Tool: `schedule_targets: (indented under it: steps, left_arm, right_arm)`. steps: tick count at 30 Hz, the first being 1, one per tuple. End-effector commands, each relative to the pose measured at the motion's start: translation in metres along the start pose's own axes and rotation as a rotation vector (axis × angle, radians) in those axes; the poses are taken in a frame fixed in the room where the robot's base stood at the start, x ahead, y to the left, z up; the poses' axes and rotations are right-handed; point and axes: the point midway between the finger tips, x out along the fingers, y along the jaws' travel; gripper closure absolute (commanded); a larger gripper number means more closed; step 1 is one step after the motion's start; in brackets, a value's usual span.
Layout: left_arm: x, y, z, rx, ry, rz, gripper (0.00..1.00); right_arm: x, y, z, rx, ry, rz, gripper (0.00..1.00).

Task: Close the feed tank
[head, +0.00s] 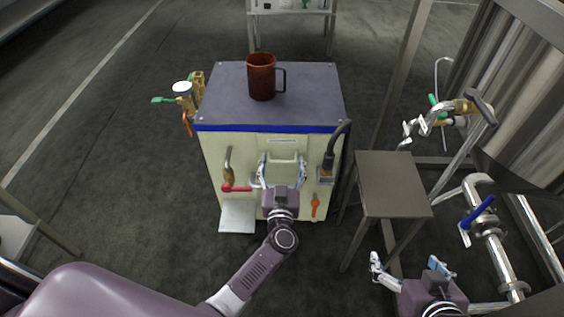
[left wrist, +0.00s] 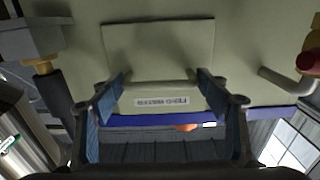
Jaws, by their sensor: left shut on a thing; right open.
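The beige tank box (head: 230,160) has a dark flat top and a blue rim. A beige panel (left wrist: 150,40) with a bar handle (left wrist: 160,84) is on its front. The panel carries a small label (left wrist: 162,101), upside down in the left wrist view, too small to read surely. My left gripper (head: 281,170) is at this front, its fingers at the two ends of the bar and shut on it. Whether the panel is flush or slightly ajar I cannot tell. My right gripper (head: 408,266) is open and empty at the lower right, away from the box.
A red-brown mug (head: 262,77) stands on the box top. A red-handled valve (head: 236,188) and an orange lever (head: 315,206) flank my left gripper. A grey stool (head: 393,183) stands right of the box. Pipes with a blue-handled valve (head: 478,212) are further right. The floor at left is clear.

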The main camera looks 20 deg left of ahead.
Motion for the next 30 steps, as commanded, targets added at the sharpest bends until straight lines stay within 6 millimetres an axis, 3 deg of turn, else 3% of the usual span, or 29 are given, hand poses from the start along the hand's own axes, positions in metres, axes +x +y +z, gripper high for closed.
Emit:
schedule_targets:
  steps: [5, 17, 30]
  left_arm:
    - [0.003, -0.001, -0.004, -0.002, 0.006, 0.0, 0.15]
    - [-0.005, 0.0, -0.001, -0.001, 0.002, 0.001, 0.14]
    - [-0.088, -0.001, -0.001, -0.001, 0.001, -0.001, 0.14]
  right_arm:
    - [0.0, 0.0, 0.0, 0.0, 0.001, 0.0, 0.14]
    - [0.0, -0.001, 0.0, 0.0, 0.0, -0.001, 0.14]
    - [0.0, 0.0, 0.0, 0.0, 0.001, -0.001, 0.14]
